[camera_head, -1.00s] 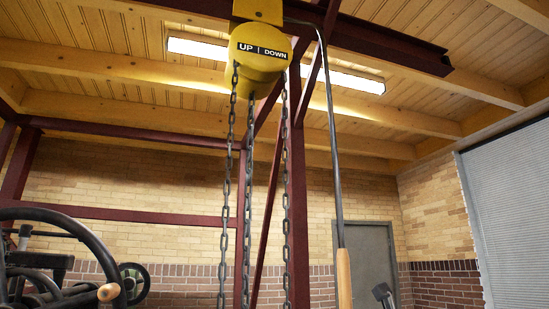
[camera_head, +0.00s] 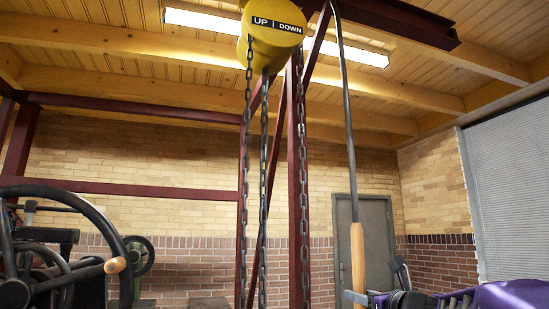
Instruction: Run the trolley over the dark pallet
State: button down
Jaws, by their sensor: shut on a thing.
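The yellow hoist (camera_head: 271,37), marked UP and DOWN, hangs at the top; its upper part and the trolley are cut off by the frame. Several chains hang from it. A grey rod (camera_head: 346,120) comes down on its right and ends in a wooden handle (camera_head: 358,262). My gripper (camera_head: 356,297) is at the lower edge, shut on the lower part of the handle; its fingers are partly cut off. The dark pallet is not in view.
A press with a large dark wheel (camera_head: 118,240) and a wooden knob stands at the left. Dark red posts (camera_head: 296,190) and beams frame the room. A grey door (camera_head: 375,235) is behind the handle. A shutter (camera_head: 510,180) is at the right.

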jog(key=w+d+p, duration=0.3)
jog(key=d, duration=0.9)
jog(key=shift+w+p, duration=0.4)
jog(key=shift+r, duration=0.1)
jog(key=w+d+p, duration=0.1)
jog(key=w+d, duration=0.1)
jog(key=d, duration=0.5)
jog(key=w+d+p, duration=0.1)
jog(key=w+d, duration=0.2)
jog(key=d, duration=0.5)
jog(key=shift+d, duration=0.1)
